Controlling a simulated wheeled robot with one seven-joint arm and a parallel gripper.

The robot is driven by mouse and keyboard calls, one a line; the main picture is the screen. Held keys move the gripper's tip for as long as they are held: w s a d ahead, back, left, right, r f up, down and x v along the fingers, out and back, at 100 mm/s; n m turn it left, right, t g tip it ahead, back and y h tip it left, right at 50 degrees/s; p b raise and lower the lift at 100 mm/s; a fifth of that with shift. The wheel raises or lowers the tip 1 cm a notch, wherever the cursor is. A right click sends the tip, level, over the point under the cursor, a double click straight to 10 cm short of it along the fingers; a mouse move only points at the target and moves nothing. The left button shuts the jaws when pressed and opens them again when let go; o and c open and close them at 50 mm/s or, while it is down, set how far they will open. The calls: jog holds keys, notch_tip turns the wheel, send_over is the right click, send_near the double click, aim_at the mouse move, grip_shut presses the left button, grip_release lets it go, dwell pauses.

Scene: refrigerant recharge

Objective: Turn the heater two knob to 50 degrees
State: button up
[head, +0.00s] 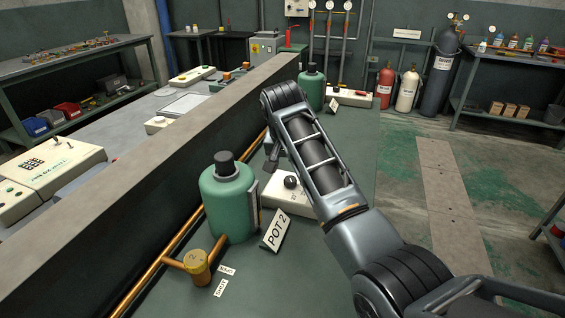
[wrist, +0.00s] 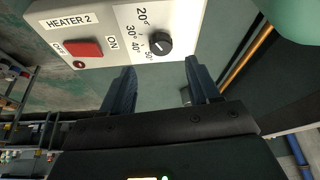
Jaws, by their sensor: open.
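The heater two box is white and sits on the bench beside the green pot; in the wrist view the heater box (wrist: 100,22) carries a "HEATER 2" label, a red on/off switch (wrist: 84,48) and a black knob (wrist: 160,43). A scale with 20, 30, 40 and 50 degree marks lies beside the knob. The knob's exact setting is too small to read. The box (head: 285,199) and knob (head: 291,182) also show in the head view, partly behind my arm. My gripper (wrist: 160,88) is open and empty, its fingers apart from the knob, which lies beyond the fingertips.
A green pot (head: 228,200) with a black cap stands left of the heater box, with a "POT 2" sign (head: 277,232) before it. A yellow valve (head: 197,268) on a copper pipe is nearer. A raised ledge (head: 150,165) runs along the bench's left side.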

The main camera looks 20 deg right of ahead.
aim_at(290, 179)
jog(key=x, duration=0.8)
jog(key=shift+w+r, duration=0.15)
jog(key=shift+w, duration=0.1)
jog(key=c, duration=1)
